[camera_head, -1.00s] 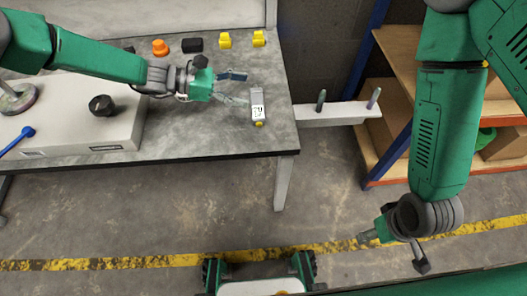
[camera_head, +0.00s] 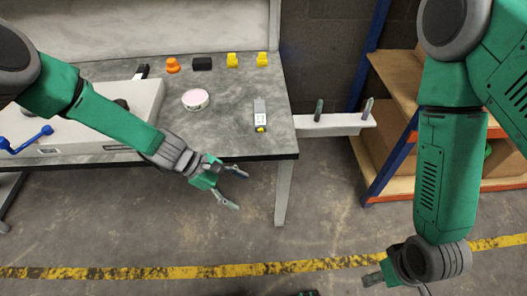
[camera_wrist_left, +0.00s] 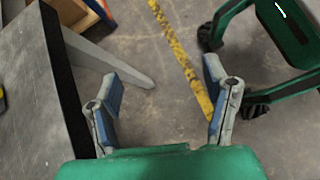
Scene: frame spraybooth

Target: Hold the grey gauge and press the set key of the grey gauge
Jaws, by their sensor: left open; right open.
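The grey gauge (camera_head: 260,110) lies on the grey table near its right front corner. Its yellow end faces the front edge, and its label markings are too small to read. My left gripper (camera_head: 239,190) is open and empty, beyond the table's front edge, nearer than the gauge and apart from it. In the left wrist view, its two blue-padded fingers (camera_wrist_left: 163,85) are spread over bare floor. My right gripper (camera_head: 373,279) is low at the bottom right, far from the gauge; its fingers are partly cut off or hidden.
The table (camera_head: 235,135) has a round pink-topped dish (camera_head: 195,99), an orange piece (camera_head: 172,65), a black block (camera_head: 202,63) and two yellow pieces (camera_head: 233,60). A pale box (camera_head: 95,135) stands left. A white ledge (camera_head: 335,124) with two upright pegs adjoins the table.

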